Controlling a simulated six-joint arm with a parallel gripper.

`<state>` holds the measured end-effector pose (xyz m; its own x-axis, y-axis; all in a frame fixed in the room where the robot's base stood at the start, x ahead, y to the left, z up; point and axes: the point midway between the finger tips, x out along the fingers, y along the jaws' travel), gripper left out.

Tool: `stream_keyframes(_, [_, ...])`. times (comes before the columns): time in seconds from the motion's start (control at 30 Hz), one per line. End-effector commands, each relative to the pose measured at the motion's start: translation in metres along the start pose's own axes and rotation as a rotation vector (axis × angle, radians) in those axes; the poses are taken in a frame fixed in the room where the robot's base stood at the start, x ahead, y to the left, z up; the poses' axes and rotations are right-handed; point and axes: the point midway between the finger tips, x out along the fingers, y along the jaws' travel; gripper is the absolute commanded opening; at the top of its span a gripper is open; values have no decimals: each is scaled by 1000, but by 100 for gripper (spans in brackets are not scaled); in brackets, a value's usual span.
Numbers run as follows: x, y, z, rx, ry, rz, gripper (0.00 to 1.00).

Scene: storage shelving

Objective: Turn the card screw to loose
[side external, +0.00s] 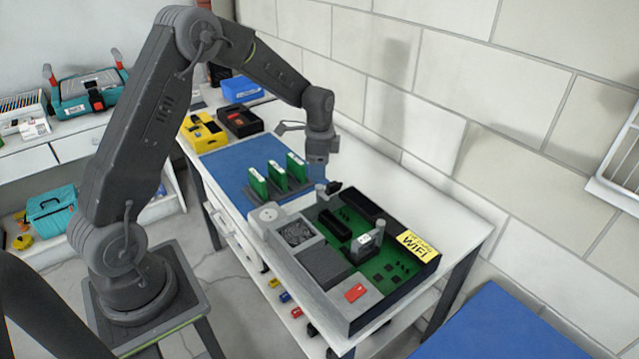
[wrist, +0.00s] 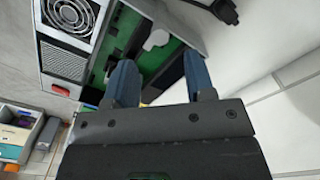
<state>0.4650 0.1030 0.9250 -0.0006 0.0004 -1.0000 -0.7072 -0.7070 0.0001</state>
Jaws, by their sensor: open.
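The open computer case (side external: 318,290) lies on the white table, with a green circuit board (side external: 385,268) inside. A small grey bracket with a white plate (side external: 364,239) stands on the board; the card screw cannot be told apart clearly there. A pale grey piece (wrist: 156,40) shows over the board in the wrist view, just beyond my fingers. My gripper (side external: 320,178) hangs over the far end of the case, clear of the bracket. In the wrist view my gripper (wrist: 162,75) is open, with nothing seen between its two fingers.
Several green cards (side external: 278,177) stand in a holder on the blue mat (side external: 228,166). A yellow WIFI note (side external: 418,245) is on the case's right edge. A black plug with a cable (wrist: 224,10) lies near the case. The table right of the case is clear.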

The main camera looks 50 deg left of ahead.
Motion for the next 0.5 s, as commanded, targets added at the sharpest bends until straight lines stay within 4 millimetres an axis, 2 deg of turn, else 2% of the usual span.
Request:
stream_keyframes(0.03, [12, 1, 0, 0, -3, 5, 50])
stream_keyframes(0.2, [39, 1, 0, 0, -2, 3, 50])
stream_keyframes(0.33, [52, 0, 0, -1, -1, 1, 50])
stream_keyframes(0.5, [58, 0, 0, -1, 0, -1, 50])
